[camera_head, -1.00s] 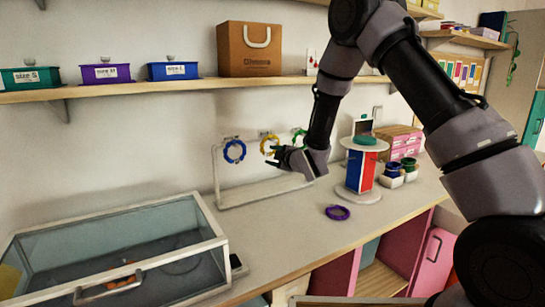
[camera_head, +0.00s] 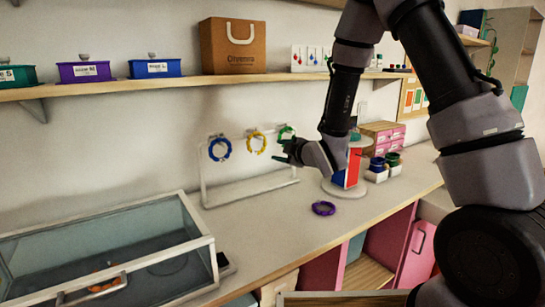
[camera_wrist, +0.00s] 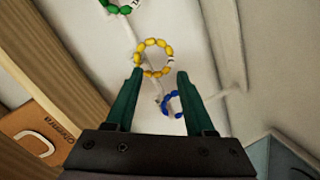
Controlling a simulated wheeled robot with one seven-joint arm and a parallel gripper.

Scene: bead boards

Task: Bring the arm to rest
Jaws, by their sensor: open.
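My gripper (camera_head: 280,151) is open and empty in front of the white bracelet rack (camera_head: 245,187). In the wrist view my gripper (camera_wrist: 158,78) shows its two green fingers apart. The yellow bead bracelet (camera_wrist: 154,58) appears beyond and between the fingertips, with no contact that I can make out. A blue bracelet (camera_head: 220,149), the yellow bracelet (camera_head: 257,143) and a green bracelet (camera_head: 286,133) hang on the rack. The green one is partly hidden by my gripper in the head view. My arm reaches down from the upper right.
A purple bracelet (camera_head: 323,208) lies on the counter (camera_head: 290,228). A red and blue stand (camera_head: 350,172) is right of my gripper, partly hidden by it. A glass case (camera_head: 110,250) is at lower left. A shelf (camera_head: 120,87) with lidded boxes and a bag (camera_head: 232,46) runs above.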

